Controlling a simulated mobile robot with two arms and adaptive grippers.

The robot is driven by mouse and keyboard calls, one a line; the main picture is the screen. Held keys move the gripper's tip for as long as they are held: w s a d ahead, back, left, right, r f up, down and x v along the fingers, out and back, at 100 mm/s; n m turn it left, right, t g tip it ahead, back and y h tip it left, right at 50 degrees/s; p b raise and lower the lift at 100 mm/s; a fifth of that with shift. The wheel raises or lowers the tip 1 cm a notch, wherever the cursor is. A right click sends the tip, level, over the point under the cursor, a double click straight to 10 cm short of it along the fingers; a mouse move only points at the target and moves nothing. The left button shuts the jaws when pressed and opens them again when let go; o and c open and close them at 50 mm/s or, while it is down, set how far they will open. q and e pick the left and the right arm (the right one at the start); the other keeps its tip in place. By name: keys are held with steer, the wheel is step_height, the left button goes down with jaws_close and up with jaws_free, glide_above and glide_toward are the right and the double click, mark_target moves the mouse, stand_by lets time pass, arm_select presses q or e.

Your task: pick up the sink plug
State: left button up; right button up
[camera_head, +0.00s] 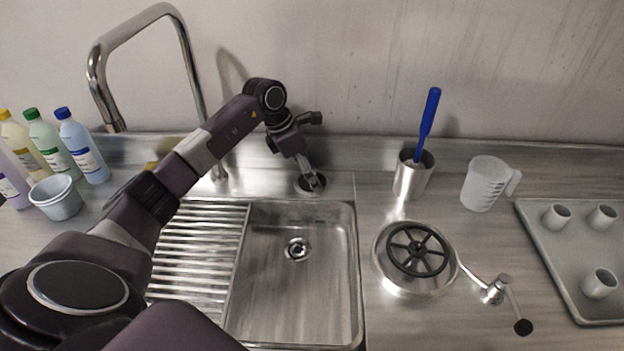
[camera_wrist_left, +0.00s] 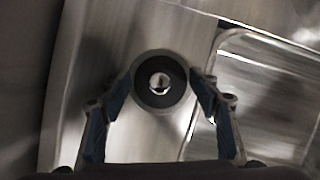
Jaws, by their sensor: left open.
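The sink plug (camera_wrist_left: 160,96) is a round black disc with a shiny metal knob in its middle. It lies flat on the steel counter just behind the sink basin. In the head view only its dark rim (camera_head: 323,185) shows, partly hidden by my left gripper (camera_head: 309,179). In the left wrist view my left gripper (camera_wrist_left: 160,79) is open, with one blue-padded finger on each side of the plug. The fingers hold nothing; I cannot tell whether they touch the disc's edge. My right gripper is not in view.
The sink basin (camera_head: 290,320) with a ribbed rack (camera_head: 190,262) lies in front, the tap (camera_head: 97,75) behind left. Bottles (camera_head: 82,146) and a pot (camera_head: 56,200) stand left. Right are a steel cup (camera_head: 410,182), a jug (camera_head: 484,186), a cranked drum (camera_head: 392,284) and a tray (camera_head: 560,262).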

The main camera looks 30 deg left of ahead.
arm_select(q)
steer(key=c, duration=0.8)
steer(key=shift+c, duration=0.2)
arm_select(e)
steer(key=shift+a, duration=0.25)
arm_select(q)
steer(key=shift+r, duration=0.15)
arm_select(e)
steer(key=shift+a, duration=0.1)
